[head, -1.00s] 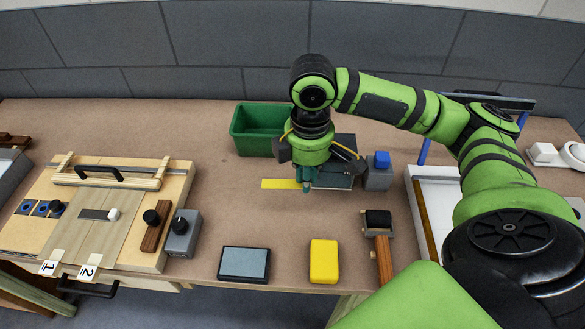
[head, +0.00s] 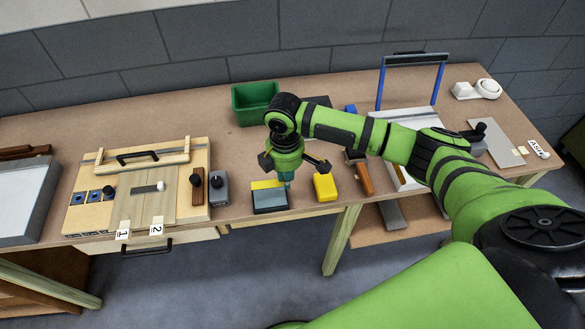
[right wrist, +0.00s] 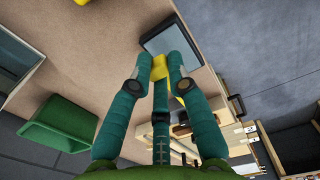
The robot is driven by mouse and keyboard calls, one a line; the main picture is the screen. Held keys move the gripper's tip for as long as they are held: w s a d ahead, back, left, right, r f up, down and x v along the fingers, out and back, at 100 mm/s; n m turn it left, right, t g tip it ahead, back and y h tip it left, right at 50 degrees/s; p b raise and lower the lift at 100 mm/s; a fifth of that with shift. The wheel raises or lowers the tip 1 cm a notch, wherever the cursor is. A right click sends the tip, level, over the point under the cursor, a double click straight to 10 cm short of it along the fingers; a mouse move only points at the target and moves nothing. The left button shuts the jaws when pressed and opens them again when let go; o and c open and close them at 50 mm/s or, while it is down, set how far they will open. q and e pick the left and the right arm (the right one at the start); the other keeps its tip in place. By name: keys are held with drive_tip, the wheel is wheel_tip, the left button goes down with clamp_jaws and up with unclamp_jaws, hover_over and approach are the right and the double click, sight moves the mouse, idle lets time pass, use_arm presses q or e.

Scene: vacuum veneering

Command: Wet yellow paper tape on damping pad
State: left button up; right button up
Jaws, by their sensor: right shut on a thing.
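The yellow paper tape (head: 266,184) is a flat strip held by my right gripper (head: 288,184). In the right wrist view the fingers (right wrist: 160,72) are shut on the tape (right wrist: 160,66), with more yellow showing behind one finger. The damping pad (head: 270,199), a grey-topped dark block, lies at the bench's front edge, and it also shows in the right wrist view (right wrist: 172,34). The tape is at the pad's far edge; whether it touches the pad I cannot tell. My left gripper is not in view.
A yellow block (head: 325,187) lies right of the pad, with a wooden-handled roller (head: 364,178) beyond it. A grey knob box (head: 219,189) and a wooden press board (head: 100,210) stand left. A green bin (head: 254,101) is behind. Bare bench lies between bin and pad.

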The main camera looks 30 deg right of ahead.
sight(287, 196)
drive_tip(key=shift+w+d+f, duration=0.15)
drive_tip(key=shift+w, duration=0.1)
drive_tip(key=shift+f, duration=0.2)
drive_tip(key=shift+f+b, duration=0.4)
drive_tip(key=shift+f, duration=0.15)
drive_tip(key=shift+f+b, duration=0.9)
drive_tip(key=shift+f, duration=1.3)
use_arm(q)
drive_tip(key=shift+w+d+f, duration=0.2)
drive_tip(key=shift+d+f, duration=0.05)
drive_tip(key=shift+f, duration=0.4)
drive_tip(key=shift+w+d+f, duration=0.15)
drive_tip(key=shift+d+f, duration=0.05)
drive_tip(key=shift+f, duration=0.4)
use_arm(e)
drive_tip(key=shift+f, duration=0.1)
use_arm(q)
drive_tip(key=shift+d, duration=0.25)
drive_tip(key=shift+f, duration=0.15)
use_arm(e)
drive_tip(key=shift+f, duration=0.4)
